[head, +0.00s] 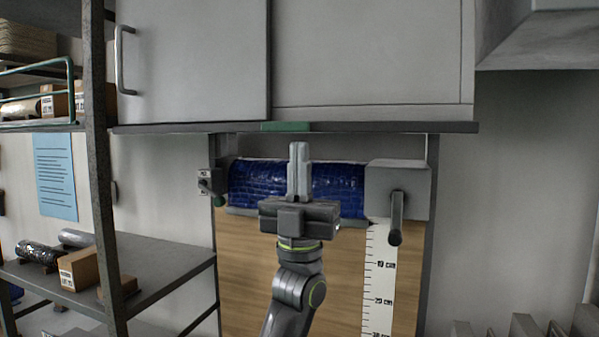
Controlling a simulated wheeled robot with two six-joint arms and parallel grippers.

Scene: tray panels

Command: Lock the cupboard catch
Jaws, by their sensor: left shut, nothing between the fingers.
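The grey wall cupboard (195,60) fills the top of the head view. It has a door panel with a bar handle (121,60) at the left. A small flat green piece (285,127) sits on the dark bottom edge of the cupboard; it may be the catch, but I cannot tell its position. My left gripper (299,147) points upward just below this green piece, with its fingers together and empty. A small gap shows between the fingertips and the green piece, though depth is hard to judge. My right gripper is not in view.
Behind my gripper are a blue roll (340,185), a wooden board (250,265) with a measuring strip (380,275), and a grey box with a crank handle (396,215). A metal shelf rack (98,170) with boxes stands at the left. The wall at the right is bare.

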